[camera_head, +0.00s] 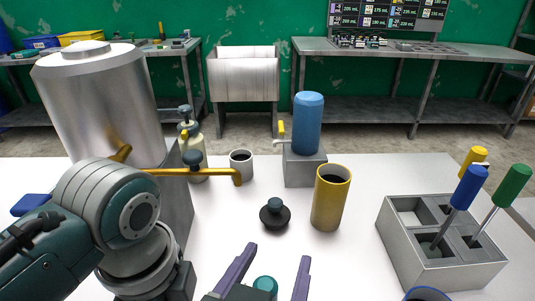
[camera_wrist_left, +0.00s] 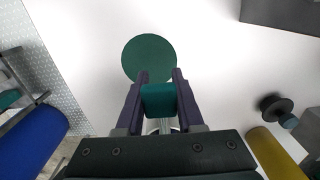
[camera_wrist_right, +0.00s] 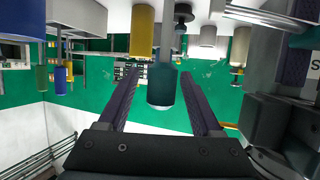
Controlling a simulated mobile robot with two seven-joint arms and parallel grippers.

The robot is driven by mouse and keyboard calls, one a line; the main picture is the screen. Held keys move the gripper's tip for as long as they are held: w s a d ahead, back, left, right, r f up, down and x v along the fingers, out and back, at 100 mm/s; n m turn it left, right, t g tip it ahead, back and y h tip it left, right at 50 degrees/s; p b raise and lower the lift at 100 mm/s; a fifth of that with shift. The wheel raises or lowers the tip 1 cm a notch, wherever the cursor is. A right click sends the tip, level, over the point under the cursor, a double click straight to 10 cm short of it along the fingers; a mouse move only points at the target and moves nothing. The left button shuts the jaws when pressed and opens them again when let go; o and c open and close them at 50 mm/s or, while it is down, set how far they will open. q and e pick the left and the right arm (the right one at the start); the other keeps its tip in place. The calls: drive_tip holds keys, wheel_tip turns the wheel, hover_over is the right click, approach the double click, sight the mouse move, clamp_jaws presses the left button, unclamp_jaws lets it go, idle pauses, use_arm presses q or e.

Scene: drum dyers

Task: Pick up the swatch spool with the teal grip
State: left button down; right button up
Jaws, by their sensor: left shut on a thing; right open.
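My left gripper (camera_wrist_left: 160,76) is shut on the teal grip (camera_wrist_left: 159,99) of a swatch spool. A dark green disc (camera_wrist_left: 149,57) shows just beyond its fingertips, over the white tabletop. My left gripper's fingers are not visible in the head view. My right gripper (camera_head: 278,256) is open at the bottom centre of the head view. In the right wrist view, a teal cylinder on a grey stem (camera_wrist_right: 161,88) shows between its spread fingers (camera_wrist_right: 161,76), touching neither.
A black disc with a dark teal knob (camera_head: 275,215) stands beside a yellow cylinder (camera_head: 331,200). A grey block holds a blue cylinder (camera_head: 307,124). A grey rack (camera_head: 440,272) with coloured-handled tools stands right. A metal drum (camera_head: 98,105) stands left.

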drive_tip(key=shift+c, duration=0.2)
clamp_jaws()
idle(0.6)
wheel_tip(320, 180, up, 7)
drive_tip(key=s+a, duration=0.2)
drive_tip(key=s, duration=0.6)
drive_tip(key=s+a, duration=0.3)
drive_tip(key=s, duration=0.6)
drive_tip(key=shift+s, duration=0.2)
drive_tip(key=shift+r, duration=0.1)
